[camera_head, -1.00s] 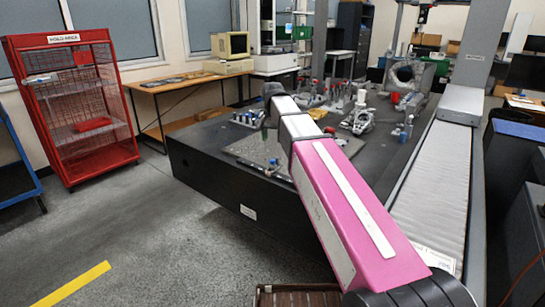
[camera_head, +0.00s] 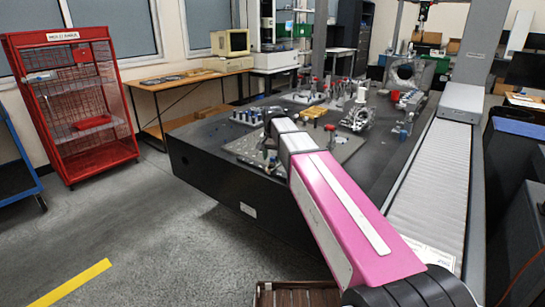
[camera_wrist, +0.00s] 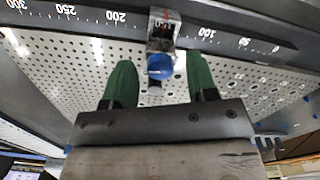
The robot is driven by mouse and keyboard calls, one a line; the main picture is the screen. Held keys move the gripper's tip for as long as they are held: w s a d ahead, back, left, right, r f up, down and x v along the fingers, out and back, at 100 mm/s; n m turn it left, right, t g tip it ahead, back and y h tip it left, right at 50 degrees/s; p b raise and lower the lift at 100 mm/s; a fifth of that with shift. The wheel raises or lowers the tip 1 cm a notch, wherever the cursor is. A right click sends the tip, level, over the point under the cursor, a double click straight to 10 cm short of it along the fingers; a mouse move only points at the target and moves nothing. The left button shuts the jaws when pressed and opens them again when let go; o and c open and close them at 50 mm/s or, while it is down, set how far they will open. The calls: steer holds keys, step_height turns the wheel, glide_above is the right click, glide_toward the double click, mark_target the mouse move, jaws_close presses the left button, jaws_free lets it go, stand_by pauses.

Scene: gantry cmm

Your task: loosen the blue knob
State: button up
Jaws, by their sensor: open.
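The blue knob (camera_wrist: 160,66) shows in the wrist view on a metal slider block (camera_wrist: 163,28), which sits on a dark ruler bar (camera_wrist: 230,34) with white numbers. My gripper (camera_wrist: 159,61) is open, with one green finger on each side of the knob in the picture. Gaps show between the knob and both fingers, and nothing is held. I cannot tell how far the fingertips are from the knob in depth. In the head view my arm's end hangs over the near part of the black table (camera_head: 225,175); the knob cannot be made out there.
Several fixtures and a metal casting (camera_head: 360,115) stand further back. A grey gantry rail (camera_head: 440,190) runs along the right. A red cage (camera_head: 75,110) stands left; floor is clear between.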

mark_target(273, 158)
steer(key=c, duration=0.9)
steer(key=shift+n, duration=0.8)
steer(key=shift+c, duration=0.2)
steer(key=o, duration=0.9)
steer(key=shift+o, duration=0.2)
step_height(273, 158, up, 11)
steer(key=shift+f, duration=0.1)
